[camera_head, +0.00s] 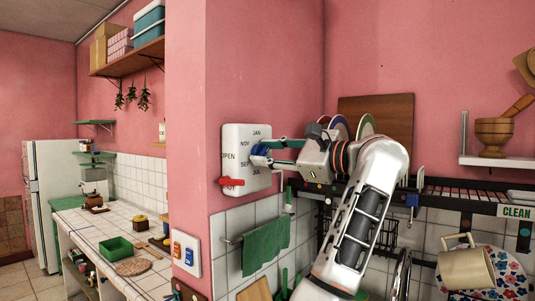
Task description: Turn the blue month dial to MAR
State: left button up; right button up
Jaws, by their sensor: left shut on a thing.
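A white wall panel (234,139) on the pink wall carries the blue month dial (257,150). The labels JAN, NOV, SEP and JUL show around the dial; the right side, with any MAR label, is hidden behind my gripper. My left gripper (263,153) reaches in from the right, with its fingers shut on the blue dial. The dial's pointer direction cannot be made out. A red lever (231,182) sits lower on the panel, between the words OPEN and HOT. My right gripper is not in view.
A green towel (265,248) hangs on a rail below the panel. A switch plate (186,253) is at lower left. The space left of the panel is clear.

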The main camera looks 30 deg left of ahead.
pick_arm(q)
jog(key=shift+m, duration=1)
jog(key=o, duration=1.1)
jog(key=shift+c, duration=0.2)
jog(key=shift+r, duration=0.3)
notch_tip(320, 180, up, 10)
jog(key=shift+f, duration=0.2)
jog(key=shift+s+f, duration=0.1)
jog(key=shift+f, duration=0.05)
